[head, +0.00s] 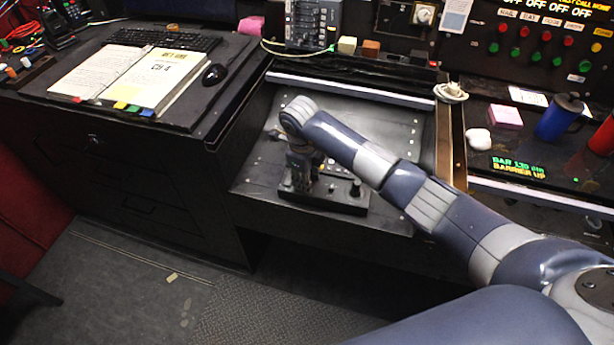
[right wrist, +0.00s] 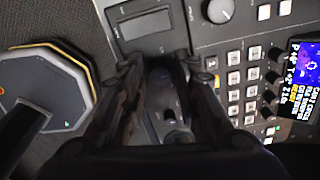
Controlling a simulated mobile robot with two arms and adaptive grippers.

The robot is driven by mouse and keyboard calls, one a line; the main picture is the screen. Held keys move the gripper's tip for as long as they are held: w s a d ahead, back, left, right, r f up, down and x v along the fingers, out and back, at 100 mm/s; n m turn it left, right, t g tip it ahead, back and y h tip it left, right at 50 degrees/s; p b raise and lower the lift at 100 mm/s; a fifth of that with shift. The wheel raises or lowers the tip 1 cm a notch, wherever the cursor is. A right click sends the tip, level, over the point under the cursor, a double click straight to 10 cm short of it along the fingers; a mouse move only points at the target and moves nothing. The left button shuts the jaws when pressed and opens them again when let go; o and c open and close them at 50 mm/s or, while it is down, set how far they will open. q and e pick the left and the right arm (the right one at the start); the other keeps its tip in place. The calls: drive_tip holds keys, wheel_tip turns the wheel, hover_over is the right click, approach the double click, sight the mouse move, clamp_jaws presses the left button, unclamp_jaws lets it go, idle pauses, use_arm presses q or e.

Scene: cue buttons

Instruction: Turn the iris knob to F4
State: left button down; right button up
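The dark control panel (head: 330,196) stands on the sloped desk in the head view. My right gripper (head: 303,165) points down over its left part; it hides much of that area. In the right wrist view its two dark fingers (right wrist: 160,62) are apart, with dark panel face and a small knob-like part (right wrist: 172,114) between them. Whether the fingers touch anything is unclear. A large dark round knob (right wrist: 218,10) is up and right of the fingers. I cannot read which control is the iris knob or its setting. My left gripper is not in view.
In the right wrist view, several light buttons (right wrist: 252,75) and a small lit screen (right wrist: 297,80) are on the right; a yellow-edged octagonal piece (right wrist: 45,85) is on the left. In the head view, a binder (head: 155,78) and a mouse (head: 214,75) lie on the left desk.

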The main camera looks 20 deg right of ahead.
clamp_jaws()
drive_tip(key=shift+d+f+n+b, duration=0.1)
drive_tip(key=shift+f+n+b, duration=0.05)
drive_tip(key=shift+n+b, duration=2.45)
drive_tip(key=shift+n, duration=0.7)
unclamp_jaws()
